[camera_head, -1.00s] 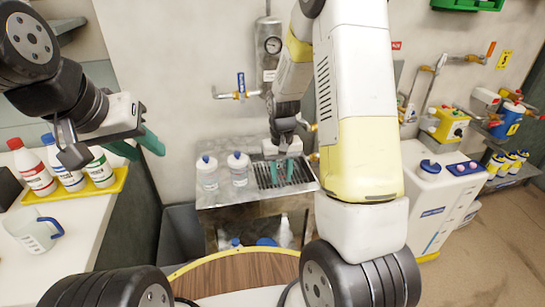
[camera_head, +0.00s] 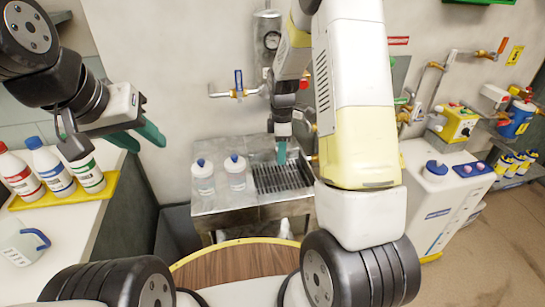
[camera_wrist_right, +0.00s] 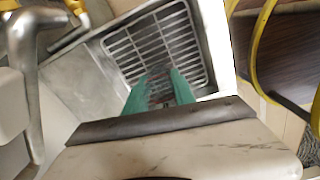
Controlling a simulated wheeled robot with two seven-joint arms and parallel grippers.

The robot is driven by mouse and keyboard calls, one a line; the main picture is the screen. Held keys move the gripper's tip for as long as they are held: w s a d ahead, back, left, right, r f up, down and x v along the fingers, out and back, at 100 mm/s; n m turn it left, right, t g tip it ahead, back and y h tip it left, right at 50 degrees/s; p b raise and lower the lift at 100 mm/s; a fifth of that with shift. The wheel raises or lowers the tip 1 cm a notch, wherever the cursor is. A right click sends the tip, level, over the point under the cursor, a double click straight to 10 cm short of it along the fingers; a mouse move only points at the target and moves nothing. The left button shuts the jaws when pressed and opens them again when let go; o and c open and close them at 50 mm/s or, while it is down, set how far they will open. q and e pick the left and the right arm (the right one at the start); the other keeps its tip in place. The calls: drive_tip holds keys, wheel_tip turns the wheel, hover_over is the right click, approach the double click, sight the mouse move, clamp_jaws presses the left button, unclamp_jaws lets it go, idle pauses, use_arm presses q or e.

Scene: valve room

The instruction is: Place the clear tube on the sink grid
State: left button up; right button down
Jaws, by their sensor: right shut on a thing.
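The sink grid (camera_head: 285,177) is a dark slatted drain panel in the metal sink top. It also shows in the right wrist view (camera_wrist_right: 152,40). My right gripper (camera_head: 282,153) points down over the back part of the grid. In the right wrist view its green fingers (camera_wrist_right: 160,88) are close together around a faint see-through thing, the clear tube (camera_wrist_right: 158,84), whose outline is hard to make out. I cannot tell whether the tube touches the grid. My left gripper (camera_head: 139,137) is open and empty, with its green fingers apart, far left of the sink.
Two white bottles with blue caps (camera_head: 203,180) (camera_head: 236,172) stand on the sink top left of the grid. A wall tap (camera_head: 238,92) is above. A white cabinet (camera_head: 440,195) stands to the right. A yellow tray (camera_head: 104,193) with bottles and a jug (camera_head: 22,243) are at left.

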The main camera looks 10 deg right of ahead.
drive_tip(key=shift+f, duration=3.25)
drive_tip(key=c, duration=1)
unclamp_jaws()
drive_tip(key=shift+f, duration=0.1)
drive_tip(key=shift+c, duration=0.2)
